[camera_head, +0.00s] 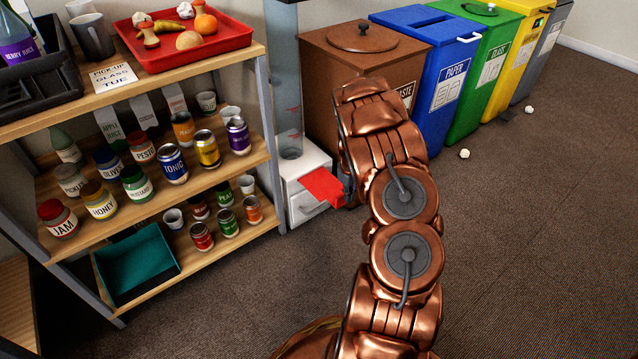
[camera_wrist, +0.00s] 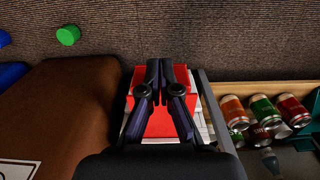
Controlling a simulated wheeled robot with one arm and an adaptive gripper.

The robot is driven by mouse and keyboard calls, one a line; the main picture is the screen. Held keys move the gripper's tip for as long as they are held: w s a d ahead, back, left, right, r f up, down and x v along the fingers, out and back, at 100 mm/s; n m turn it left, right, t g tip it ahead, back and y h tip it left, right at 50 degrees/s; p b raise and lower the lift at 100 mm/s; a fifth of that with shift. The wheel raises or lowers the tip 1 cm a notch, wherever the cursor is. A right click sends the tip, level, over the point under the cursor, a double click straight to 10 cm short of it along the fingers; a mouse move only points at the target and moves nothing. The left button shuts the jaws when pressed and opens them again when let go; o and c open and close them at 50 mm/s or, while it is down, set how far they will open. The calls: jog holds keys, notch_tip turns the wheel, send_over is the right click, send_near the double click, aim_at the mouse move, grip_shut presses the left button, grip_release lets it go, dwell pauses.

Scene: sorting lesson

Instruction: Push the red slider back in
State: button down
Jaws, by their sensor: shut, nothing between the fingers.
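The red slider (camera_head: 322,186) sticks out to the right from the white box (camera_head: 303,172) under a clear upright tube in the head view. In the wrist view, the red slider (camera_wrist: 158,122) shows behind and between my finger links, with a bit of the white box beside it. My gripper (camera_wrist: 160,66) is shut and empty, its fingertips together over the slider's far edge in that view. In the head view only a dark part of my gripper shows at the slider's outer end, mostly hidden by my copper arm. I cannot tell whether they touch.
The shelf (camera_head: 258,156) with jars and cans stands close left of the box. A brown bin (camera_head: 317,75) stands just behind, with blue, green and yellow bins further right. Crumpled litter (camera_head: 464,153) lies on the carpet. The floor at right is mostly clear.

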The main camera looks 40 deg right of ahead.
aim_at(328, 189)
jog(key=shift+f, duration=1.35)
jog(key=shift+w, duration=0.15)
jog(key=shift+w+d+b, duration=0.15)
jog(key=shift+w+b, duration=0.7)
jog(key=shift+w, duration=5.65)
jog(key=shift+s, duration=0.15)
jog(key=shift+s+r+p, duration=0.1)
jog(key=shift+s+p, duration=0.7)
jog(key=shift+s, duration=0.35)
notch_tip(328, 189, up, 8)
jog(key=p, duration=0.3)
